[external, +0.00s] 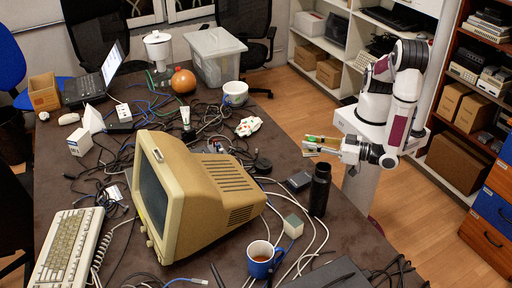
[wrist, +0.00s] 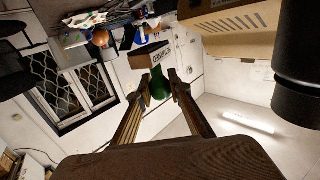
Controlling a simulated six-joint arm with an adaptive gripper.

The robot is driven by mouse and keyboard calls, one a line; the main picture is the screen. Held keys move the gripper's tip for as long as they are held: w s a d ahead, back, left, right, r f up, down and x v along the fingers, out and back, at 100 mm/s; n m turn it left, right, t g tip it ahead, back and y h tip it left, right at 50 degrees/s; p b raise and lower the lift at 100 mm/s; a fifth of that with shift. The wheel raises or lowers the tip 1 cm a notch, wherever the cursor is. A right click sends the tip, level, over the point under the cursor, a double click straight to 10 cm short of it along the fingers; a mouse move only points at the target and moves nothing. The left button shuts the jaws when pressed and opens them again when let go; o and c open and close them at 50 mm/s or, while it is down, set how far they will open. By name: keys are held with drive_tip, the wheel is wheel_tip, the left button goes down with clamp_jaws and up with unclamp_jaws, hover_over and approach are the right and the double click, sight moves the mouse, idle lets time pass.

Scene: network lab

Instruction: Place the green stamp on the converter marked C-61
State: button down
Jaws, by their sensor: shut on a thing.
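My gripper (external: 316,143) is held out to the left, above the right edge of the table. Its fingers, also in the wrist view (wrist: 160,88), are closed around the green stamp (wrist: 159,93). The lettering is too small to read surely. In the external view the stamp is small and partly hidden by the fingers. I cannot read the mark C-61 on any device, so I cannot tell which is the converter.
A black bottle (external: 320,190) stands below my gripper. Near it are a dark small box (external: 299,181), a cream cube (external: 293,226) and a blue mug (external: 262,262). A beige monitor (external: 190,190) fills the table's middle. Cables cover much of the table (external: 350,226).

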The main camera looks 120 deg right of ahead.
sight(310, 156)
drive_tip(key=shift+f, duration=0.15)
drive_tip(key=shift+f, duration=2.8)
drive_tip(key=shift+f, duration=2.1)
drive_tip(key=shift+f, duration=0.1)
drive_tip(key=c, duration=1.8)
unclamp_jaws()
drive_tip(key=shift+c, duration=0.2)
